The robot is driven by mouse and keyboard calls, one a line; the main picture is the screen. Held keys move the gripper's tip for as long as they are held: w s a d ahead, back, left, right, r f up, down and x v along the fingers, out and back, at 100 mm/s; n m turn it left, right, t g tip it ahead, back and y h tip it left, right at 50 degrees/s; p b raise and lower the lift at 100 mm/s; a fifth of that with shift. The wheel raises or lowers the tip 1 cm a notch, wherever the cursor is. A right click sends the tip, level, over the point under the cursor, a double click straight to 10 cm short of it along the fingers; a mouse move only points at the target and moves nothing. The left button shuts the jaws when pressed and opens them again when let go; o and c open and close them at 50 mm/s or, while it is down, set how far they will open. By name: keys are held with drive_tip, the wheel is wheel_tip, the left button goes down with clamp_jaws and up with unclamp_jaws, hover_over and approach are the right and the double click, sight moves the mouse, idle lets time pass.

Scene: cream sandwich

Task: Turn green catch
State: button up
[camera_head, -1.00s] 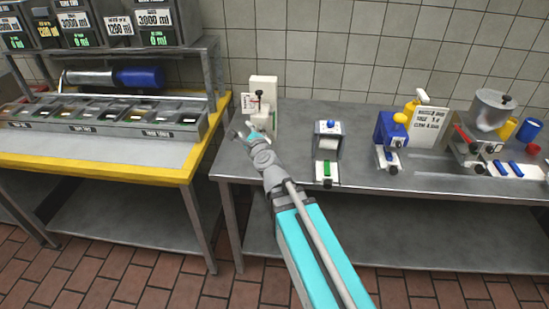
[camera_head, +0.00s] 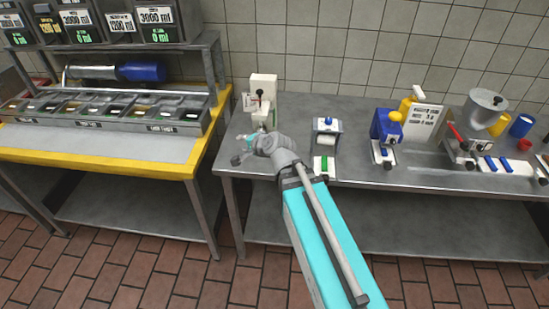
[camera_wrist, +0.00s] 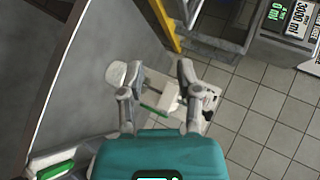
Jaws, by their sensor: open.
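A white machine (camera_head: 262,90) with a black-knobbed lever stands at the left end of the steel table. A green bar (camera_wrist: 153,111) shows on it in the wrist view, between my gripper's fingers in the picture. A second green catch (camera_head: 324,163) lies on a white block in front of a grey device (camera_head: 327,138); it also shows at the wrist view's lower left (camera_wrist: 55,170). My gripper (camera_head: 240,152) is open and empty in front of the white machine. In the wrist view, its fingers (camera_wrist: 156,82) are spread apart; contact with the machine cannot be told.
A blue device (camera_head: 386,126) and a steel pot (camera_head: 483,108) with a red lever stand farther right. A yellow-edged counter (camera_head: 95,163) with several ingredient bins is left of the steel table (camera_head: 430,178). A narrow gap separates the two tables.

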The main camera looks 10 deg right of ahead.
drive_tip(key=s+d+n+g+h+p, duration=0.4)
drive_tip(key=s+d+n+g+p, duration=0.3)
drive_tip(key=s, duration=0.3)
drive_tip(key=shift+d+f+n+g, duration=0.2)
drive_tip(key=shift+d+n+g, duration=0.15)
drive_tip(key=shift+n, duration=0.35)
drive_tip(key=shift+s, duration=0.1)
drive_tip(key=s+d+f+n+g+h+b, duration=0.1)
drive_tip(key=s+d+f+n+g+h, duration=0.1)
drive_tip(key=s+d, duration=0.2)
drive_tip(key=shift+s+d+f, duration=0.3)
drive_tip(key=shift+d+f, duration=0.05)
drive_tip(key=shift+f, duration=0.05)
drive_tip(key=shift+a+g, duration=0.15)
drive_tip(key=shift+g, duration=0.1)
idle(2.5)
